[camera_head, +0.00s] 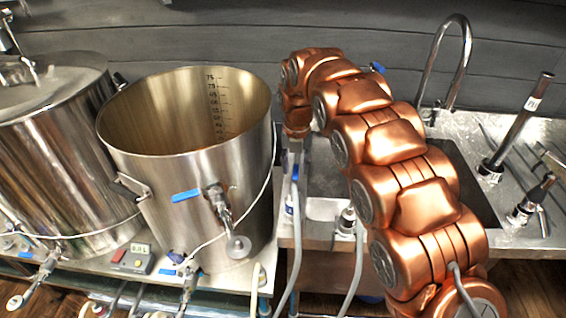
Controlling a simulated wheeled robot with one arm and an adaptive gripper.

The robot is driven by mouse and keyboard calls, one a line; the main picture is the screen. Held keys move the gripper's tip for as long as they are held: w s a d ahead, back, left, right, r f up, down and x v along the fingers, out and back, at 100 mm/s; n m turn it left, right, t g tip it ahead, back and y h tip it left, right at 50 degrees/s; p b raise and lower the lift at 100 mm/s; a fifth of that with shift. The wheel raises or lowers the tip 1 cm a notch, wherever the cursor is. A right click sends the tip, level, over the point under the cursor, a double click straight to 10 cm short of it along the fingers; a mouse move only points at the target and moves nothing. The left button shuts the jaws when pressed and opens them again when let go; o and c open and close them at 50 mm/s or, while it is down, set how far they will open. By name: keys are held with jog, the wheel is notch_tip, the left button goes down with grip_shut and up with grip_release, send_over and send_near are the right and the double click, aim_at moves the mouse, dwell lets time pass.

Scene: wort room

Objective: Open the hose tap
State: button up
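A small metal tap with a blue handle (295,172) stands at the left edge of the sink, with a grey hose (293,250) running down below it. It looks like the hose tap; how far its handle is turned is too small to tell. My copper-coloured arm rises from the lower right, arches over the sink and bends down at its far end. My gripper (296,140) points down just above the blue-handled tap. Its fingers are small and dark, and I cannot tell whether they touch the handle or how far apart they are.
A large open steel pot (165,200) with a blue-handled valve stands left of the tap. A lidded kettle (60,160) is further left. The steel sink (325,180) lies behind my arm, with a curved faucet (462,50) at the back. A second hose fitting (347,220) is at the sink's front.

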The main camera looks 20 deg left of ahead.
aim_at(295, 170)
jog(key=shift+r, duration=0.1)
notch_tip(295, 170, up, 12)
dwell(0.8)
dwell(0.3)
